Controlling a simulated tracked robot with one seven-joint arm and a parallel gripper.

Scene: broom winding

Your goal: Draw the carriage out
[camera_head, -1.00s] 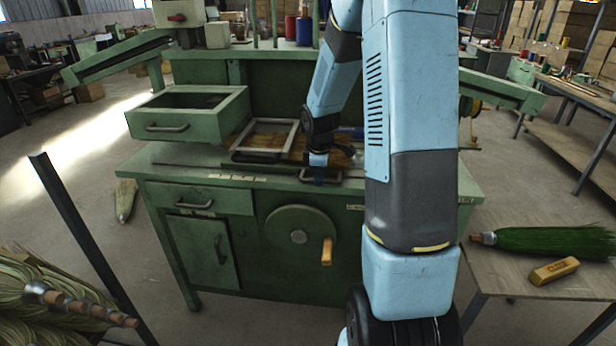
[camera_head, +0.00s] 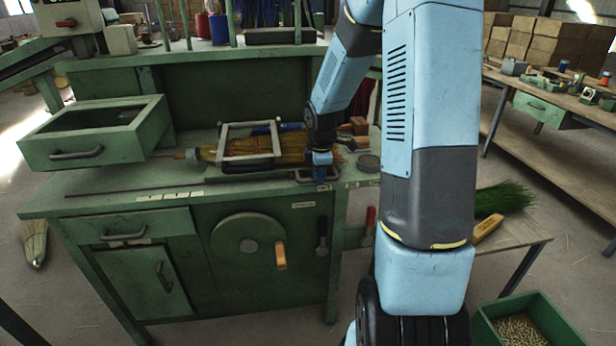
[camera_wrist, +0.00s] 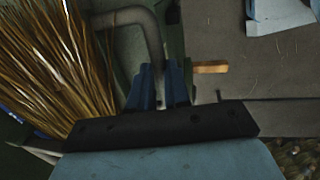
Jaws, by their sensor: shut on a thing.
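The carriage, a pale rectangular frame (camera_head: 222,150) on a dark base, sits on the green bench top. A straw broom (camera_head: 208,152) lies through it, its ferrule at the left. A grey bar handle (camera_head: 303,177) is at the carriage's right front. My gripper (camera_head: 320,178) is at this handle, near the bench's right end. The wrist view shows my blue fingers (camera_wrist: 164,88) closed on the bent grey handle (camera_wrist: 152,40), with straw bristles (camera_wrist: 50,60) to the left. My arm hides part of the bench's right side.
A raised open tray (camera_head: 85,150) stands at the bench's left. A handwheel (camera_head: 235,240) with a wooden knob is on the front. A wooden block (camera_head: 357,124) and a dark round disc (camera_head: 368,162) lie near my gripper. A green crate (camera_head: 540,325) is at the lower right.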

